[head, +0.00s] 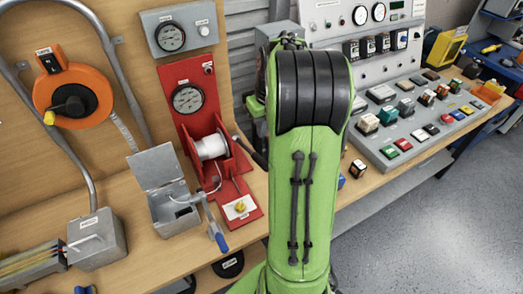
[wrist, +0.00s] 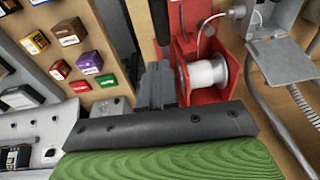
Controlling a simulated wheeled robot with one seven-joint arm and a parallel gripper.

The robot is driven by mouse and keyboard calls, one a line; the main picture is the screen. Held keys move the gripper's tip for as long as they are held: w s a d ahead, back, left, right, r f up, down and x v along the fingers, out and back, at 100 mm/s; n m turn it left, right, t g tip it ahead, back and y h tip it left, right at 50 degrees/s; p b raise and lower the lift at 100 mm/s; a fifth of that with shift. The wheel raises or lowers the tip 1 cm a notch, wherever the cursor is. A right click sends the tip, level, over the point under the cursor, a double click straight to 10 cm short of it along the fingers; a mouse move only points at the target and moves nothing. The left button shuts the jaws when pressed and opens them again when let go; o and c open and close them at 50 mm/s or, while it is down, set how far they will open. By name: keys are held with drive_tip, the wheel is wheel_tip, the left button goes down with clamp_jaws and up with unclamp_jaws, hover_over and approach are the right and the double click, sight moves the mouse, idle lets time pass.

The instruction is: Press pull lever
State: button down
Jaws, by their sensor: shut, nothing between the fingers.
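A red stand with a white spool (head: 210,146) stands on the bench left of my green arm. The spool also shows in the wrist view (wrist: 206,74), just right of my gripper. A dark lever (head: 250,152) sticks out from the red stand toward my arm; it seems to be the pull lever, but no label is readable. A black bar (wrist: 160,20), likely the same lever, shows beyond my fingers in the wrist view. My gripper (wrist: 157,75) is shut and empty, close to this bar; whether they touch I cannot tell. My arm hides the gripper in the head view.
A grey open-lidded box (head: 172,208) and a blue-handled crank (head: 217,238) stand left of my arm. A control panel with many buttons (head: 410,120) fills the right side. An orange cable reel (head: 85,85) hangs on the wooden wall. Open floor (head: 440,230) lies at lower right.

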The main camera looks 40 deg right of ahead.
sight(260, 157)
drive_tip(key=f, duration=0.4)
drive_tip(key=a+f+b, duration=0.1)
drive_tip(key=f, duration=0.2)
drive_tip(key=shift+s+a, duration=0.1)
drive_tip(key=shift+s, duration=0.25)
